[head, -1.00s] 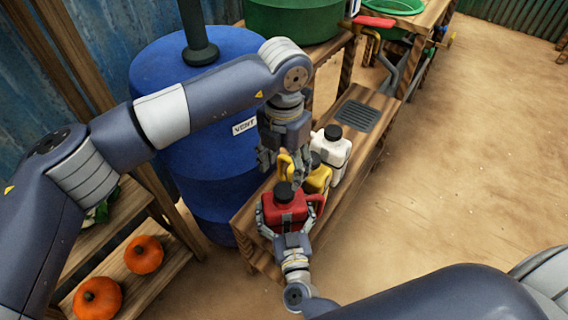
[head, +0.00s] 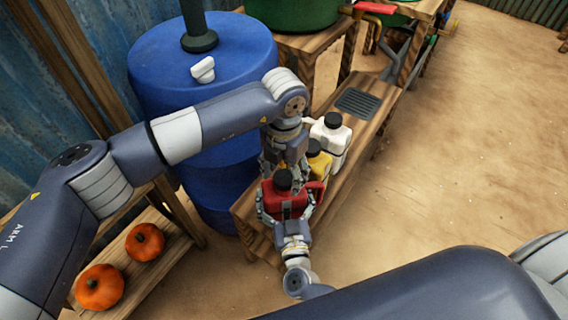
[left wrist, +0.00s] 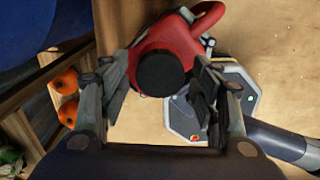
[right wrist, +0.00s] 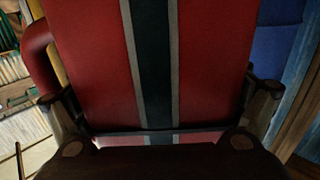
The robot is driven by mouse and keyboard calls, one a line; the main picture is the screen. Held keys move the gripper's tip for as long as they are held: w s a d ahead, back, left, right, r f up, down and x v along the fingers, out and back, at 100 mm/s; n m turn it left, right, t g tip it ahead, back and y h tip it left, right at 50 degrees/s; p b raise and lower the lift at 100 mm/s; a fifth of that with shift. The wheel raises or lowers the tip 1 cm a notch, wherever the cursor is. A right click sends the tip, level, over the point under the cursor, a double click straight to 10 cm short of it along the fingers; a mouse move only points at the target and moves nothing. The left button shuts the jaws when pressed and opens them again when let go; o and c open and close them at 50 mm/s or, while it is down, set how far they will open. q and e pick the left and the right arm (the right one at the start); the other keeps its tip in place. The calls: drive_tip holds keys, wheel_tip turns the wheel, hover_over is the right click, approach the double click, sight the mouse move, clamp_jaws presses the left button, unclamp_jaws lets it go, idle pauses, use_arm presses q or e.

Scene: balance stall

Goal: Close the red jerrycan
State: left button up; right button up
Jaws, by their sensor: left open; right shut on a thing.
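The red jerrycan (head: 283,204) stands upright at the near end of the low wooden bench. A black cap (head: 283,179) sits on its neck; I cannot tell how tightly. My right gripper (head: 285,214) is shut on the jerrycan's body from the near side; the red wall with its dark stripe fills the right wrist view (right wrist: 210,60). My left gripper (head: 278,168) is open and points down at the cap. In the left wrist view its fingers stand on either side of the cap (left wrist: 160,73), apart from it. The jerrycan's red handle (left wrist: 208,17) shows beyond the cap.
A yellow jerrycan (head: 319,163) and a white jerrycan (head: 333,140) with a black cap stand close behind on the bench (head: 372,125). A big blue barrel (head: 160,70) is at the left. Pumpkins (head: 145,242) lie on a low shelf. The floor at the right is clear.

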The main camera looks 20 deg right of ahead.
use_arm(q)
drive_tip(key=shift+f, duration=0.2)
drive_tip(key=shift+c, duration=0.4)
drive_tip(key=c, duration=1.1)
drive_tip(key=shift+o, duration=0.2)
drive_tip(key=o, duration=1.3)
drive_tip(key=shift+c, duration=0.2)
drive_tip(key=shift+r, duration=0.15)
wheel_tip(320, 180, up, 12)
